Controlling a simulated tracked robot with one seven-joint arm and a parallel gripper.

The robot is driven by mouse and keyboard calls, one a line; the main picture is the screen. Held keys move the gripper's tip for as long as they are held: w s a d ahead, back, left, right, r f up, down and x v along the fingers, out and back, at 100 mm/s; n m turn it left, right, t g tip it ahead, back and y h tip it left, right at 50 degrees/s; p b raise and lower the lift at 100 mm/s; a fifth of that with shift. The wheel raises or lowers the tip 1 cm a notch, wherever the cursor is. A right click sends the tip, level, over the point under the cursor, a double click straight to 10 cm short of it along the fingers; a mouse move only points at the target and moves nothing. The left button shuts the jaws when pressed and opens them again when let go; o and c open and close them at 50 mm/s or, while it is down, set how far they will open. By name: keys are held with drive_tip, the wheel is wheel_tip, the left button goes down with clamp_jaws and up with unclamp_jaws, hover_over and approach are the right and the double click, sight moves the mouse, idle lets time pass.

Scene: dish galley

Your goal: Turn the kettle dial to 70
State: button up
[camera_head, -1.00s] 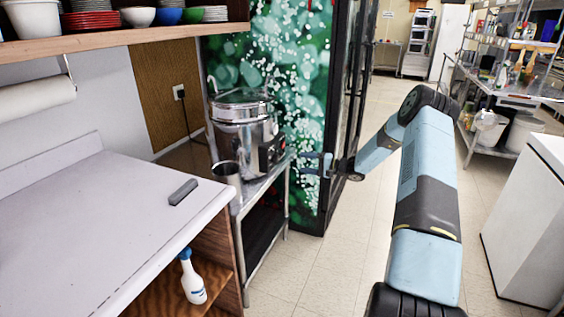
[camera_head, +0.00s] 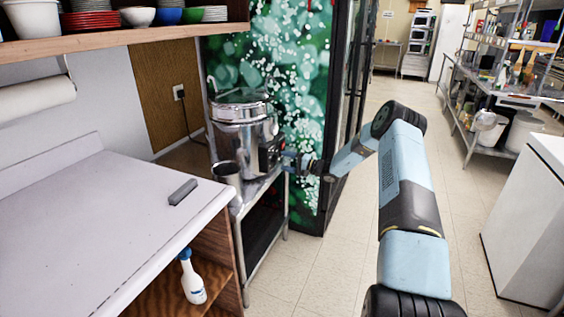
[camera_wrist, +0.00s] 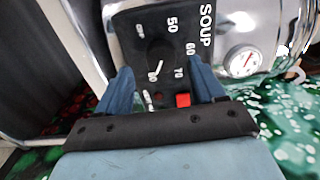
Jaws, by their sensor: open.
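The kettle (camera_head: 238,136) is a shiny metal pot with a lid on a metal stand. Its black control panel (camera_wrist: 193,22) fills the middle of the wrist view, with white numbers including 50, 60 and 70 and the word SOUP. The round black dial (camera_wrist: 158,52) sits among the numbers; its exact setting is hard to read. My gripper (camera_wrist: 162,86) is open, its blue fingers on either side of the panel's lower part, with the dial ahead between them. Contact with the dial cannot be made out. In the head view my gripper (camera_head: 294,161) is close beside the panel.
A red switch (camera_wrist: 183,100) and a round gauge (camera_wrist: 242,61) are near the dial. A metal cup (camera_head: 228,176) stands before the kettle. A grey counter (camera_head: 100,220) is at left, a dark-framed glass door (camera_head: 344,95) behind my arm.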

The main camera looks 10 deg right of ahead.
sight(276, 159)
drive_tip(key=shift+x, duration=1.45)
drive_tip(key=shift+c, duration=0.5)
drive_tip(key=c, duration=0.9)
drive_tip(key=shift+d+f, duration=0.1)
drive_tip(key=shift+d, duration=0.05)
drive_tip(key=shift+c, duration=0.3)
